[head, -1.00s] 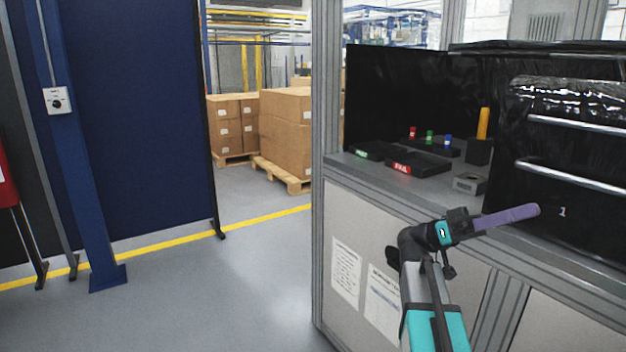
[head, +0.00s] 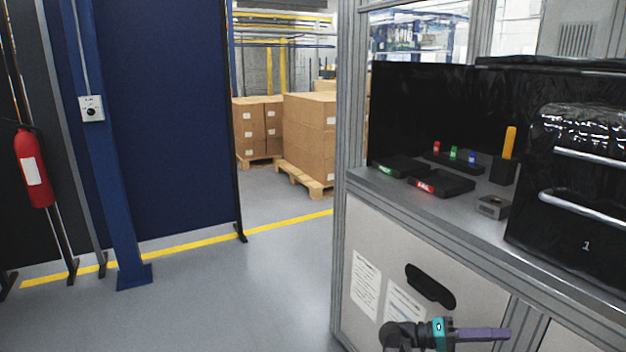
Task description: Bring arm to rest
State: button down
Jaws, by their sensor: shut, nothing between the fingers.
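My gripper (head: 508,334) is at the bottom right of the head view, with its purple fingers shut together and nothing between them. It points to the right, in front of the bench's white lower panel and below the worktop. The arm behind it runs out of the picture at the bottom edge.
The workbench (head: 455,225) fills the right side; it bears a green-labelled tray (head: 401,167), a red-labelled tray (head: 441,184), a grey machined block (head: 493,206) and a black machine (head: 565,185). Stacked cartons (head: 308,140) stand behind. Open floor (head: 240,295) lies to the left.

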jog(key=s+a+f+n+y+p, duration=0.25)
jog(key=s+f, duration=0.25)
jog(key=f, duration=0.6)
jog(key=s+a+f+n+t+y+p, duration=0.1)
jog(key=s+a+f+n+y, duration=0.3)
jog(key=f, duration=0.6)
jog(key=s+a+f+n+y+p, duration=0.1)
jog(key=s+a+f+y, duration=0.2)
jog(key=s+f, duration=0.55)
jog(key=s+a+f+g+y, duration=0.1)
jog(key=s+a+f+y, duration=0.55)
jog(key=a+f, duration=0.55)
jog(key=w+a+f+n+t+y, duration=0.1)
jog(key=a+f+y, duration=0.2)
jog(key=a, duration=0.5)
jog(key=shift+a+y+p, duration=0.15)
jog(key=shift+y+p, duration=0.15)
jog(key=shift+p, duration=0.05)
jog(key=shift+n, duration=0.25)
